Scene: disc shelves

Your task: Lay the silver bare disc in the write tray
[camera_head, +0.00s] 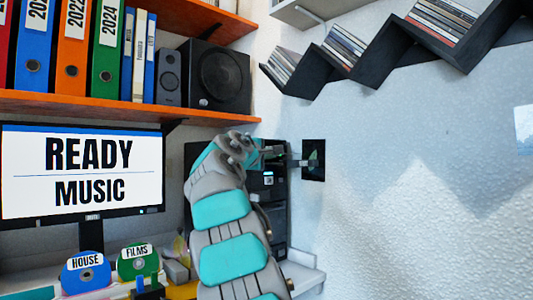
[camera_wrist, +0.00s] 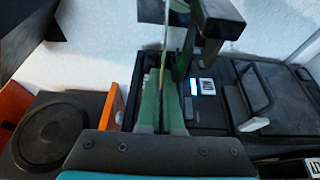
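My gripper (camera_head: 284,156) is stretched out toward the wall, at the end of my teal and grey arm. In the wrist view, my gripper (camera_wrist: 165,95) has greenish, partly see-through pieces close together with a thin plate or edge running between them. This edge is seen end-on, so I cannot tell whether it is the silver disc. A black tower (camera_head: 270,190) stands behind my arm and also shows in the wrist view, with a small lit display (camera_wrist: 203,87). I cannot make out the write tray for certain.
A small black panel (camera_head: 313,160) is by the wall, just right of my gripper. The monitor (camera_head: 80,175) reads READY MUSIC. An orange shelf (camera_head: 120,105) and a black zigzag rack (camera_head: 385,55) hang above.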

